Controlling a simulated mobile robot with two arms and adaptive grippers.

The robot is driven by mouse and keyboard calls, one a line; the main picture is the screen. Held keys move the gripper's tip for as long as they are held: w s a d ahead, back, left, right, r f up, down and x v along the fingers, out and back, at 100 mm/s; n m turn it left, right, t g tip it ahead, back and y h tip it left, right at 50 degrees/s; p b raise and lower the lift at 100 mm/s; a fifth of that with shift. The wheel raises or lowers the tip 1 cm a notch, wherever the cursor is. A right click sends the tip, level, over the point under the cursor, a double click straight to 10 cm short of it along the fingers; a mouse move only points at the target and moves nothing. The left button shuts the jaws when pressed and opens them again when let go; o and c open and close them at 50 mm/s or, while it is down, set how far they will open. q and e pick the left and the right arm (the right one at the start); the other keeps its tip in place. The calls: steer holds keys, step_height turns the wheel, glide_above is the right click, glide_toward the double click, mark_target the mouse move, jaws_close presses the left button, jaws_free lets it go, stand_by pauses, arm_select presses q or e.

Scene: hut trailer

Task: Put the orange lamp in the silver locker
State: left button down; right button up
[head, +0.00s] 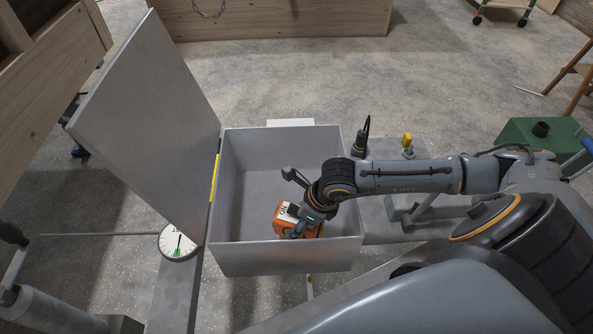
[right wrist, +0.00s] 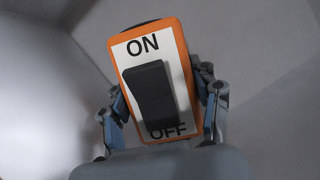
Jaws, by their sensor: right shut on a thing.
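The orange lamp (head: 283,219) is a small orange box with a white face. In the right wrist view the lamp (right wrist: 190,88) shows ON and OFF lettering around a black rocker switch. My right gripper (head: 300,222) is shut on it, with a finger on each side, and holds it inside the silver locker (head: 245,258), near the front wall. The locker is an open grey box with its door (head: 150,125) swung out to the left. I cannot tell whether the lamp touches the locker floor. My left gripper cannot be made out in the head view.
A round white dial (head: 180,241) with a green mark sits left of the locker. A dark cylindrical item (head: 359,143) and a yellow-topped item (head: 407,143) stand to the right. A green box (head: 540,138) is at the far right. The locker's back left is empty.

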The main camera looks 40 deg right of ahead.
step_height(320, 180, down, 4)
steer(key=shift+f, duration=0.1)
steer(key=o, duration=1.3)
steer(key=shift+o, duration=0.2)
steer(key=v, duration=1.2)
